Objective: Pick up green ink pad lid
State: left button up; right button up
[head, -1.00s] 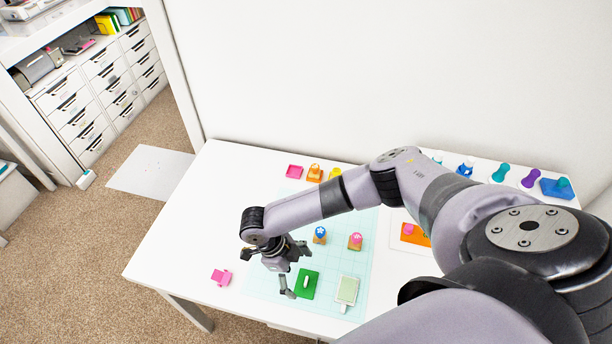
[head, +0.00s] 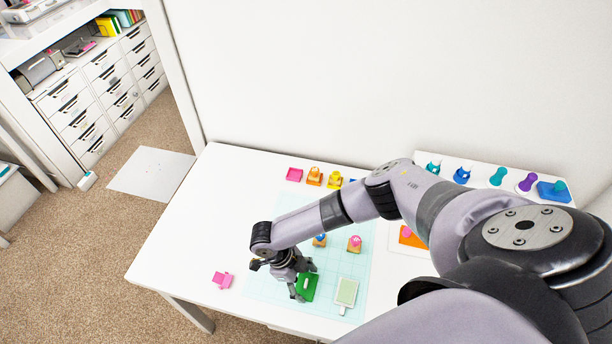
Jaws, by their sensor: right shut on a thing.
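The green ink pad lid (head: 310,289) lies on the light cutting mat at the front of the white table, partly hidden by my right gripper. My right gripper (head: 301,289) is down at the lid and shut on it, seemingly at its white handle, which the fingers now cover. The lid looks at or very near mat level; I cannot tell whether it is clear of the mat. An open ink pad with a pale green face (head: 347,292) lies just right of the lid. My left gripper is not in view.
Two stamps stand behind the lid, one blue-topped (head: 320,240) and one pink-topped (head: 354,243). A pink piece (head: 222,280) lies left of the mat (head: 262,286). Several coloured pads and stamps line the table's back. The table's left part (head: 190,240) is clear.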

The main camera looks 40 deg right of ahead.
jog(key=shift+c, duration=0.8)
jog(key=shift+r, duration=0.1)
